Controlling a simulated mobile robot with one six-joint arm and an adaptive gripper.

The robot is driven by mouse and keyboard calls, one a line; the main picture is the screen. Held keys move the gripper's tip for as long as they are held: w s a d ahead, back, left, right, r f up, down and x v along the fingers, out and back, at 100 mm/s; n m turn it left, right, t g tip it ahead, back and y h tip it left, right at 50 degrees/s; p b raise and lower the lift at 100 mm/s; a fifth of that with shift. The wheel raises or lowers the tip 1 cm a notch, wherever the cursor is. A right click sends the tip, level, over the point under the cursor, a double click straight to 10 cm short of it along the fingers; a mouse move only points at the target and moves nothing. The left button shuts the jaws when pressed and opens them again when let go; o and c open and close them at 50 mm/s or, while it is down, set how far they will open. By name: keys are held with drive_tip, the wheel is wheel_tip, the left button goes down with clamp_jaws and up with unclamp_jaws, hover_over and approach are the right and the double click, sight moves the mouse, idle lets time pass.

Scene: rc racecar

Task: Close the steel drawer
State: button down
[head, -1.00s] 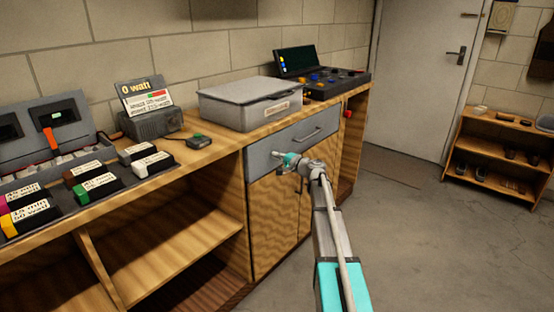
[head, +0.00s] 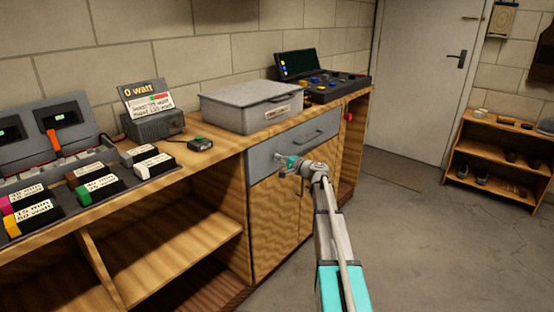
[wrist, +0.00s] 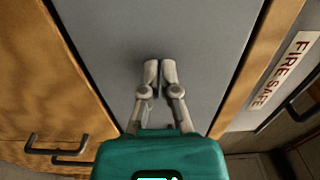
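The steel drawer (head: 268,152) is the grey front with a bar handle (head: 308,136) under the worktop of the wooden bench. Its front looks flush, or nearly flush, with the bench; a small gap would be hard to see. My gripper (head: 279,157) is at the left part of the drawer front, left of and below the handle. In the wrist view the grey drawer front (wrist: 205,40) lies straight ahead of my gripper (wrist: 160,66). The two fingers are together with nothing between them. The tips are at or very close to the front; contact cannot be told.
On the bench stand a grey metal case (head: 250,105), a control panel (head: 335,85), a watt display (head: 152,105) and several labelled battery packs. Wooden cabinet doors (head: 275,220) are below the drawer. Open floor (head: 430,240) lies to the right, before a low shelf (head: 500,150).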

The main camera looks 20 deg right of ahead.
drive_tip(key=v, duration=1.3)
drive_tip(key=shift+s, duration=0.25)
drive_tip(key=shift+a, duration=0.15)
drive_tip(key=s+a+f+n+g, duration=0.4)
drive_tip(key=s+a+f+g, duration=0.15)
drive_tip(key=a, duration=0.55)
drive_tip(key=s+a+f+n+g, duration=0.4)
drive_tip(key=a+f, duration=0.2)
drive_tip(key=a, duration=0.6)
drive_tip(key=s+a+f+n+g+h, duration=0.2)
drive_tip(key=s+a+f+g+h, duration=0.15)
drive_tip(key=s, duration=0.45)
drive_tip(key=s+a+f+n+g+h, duration=0.3)
drive_tip(key=s+h, duration=0.2)
drive_tip(key=s, duration=0.4)
wheel_tip(320, 180, up, 33)
drive_tip(key=p, duration=3.3)
drive_tip(key=shift+w+d, duration=0.25)
drive_tip(key=shift+f, duration=0.1)
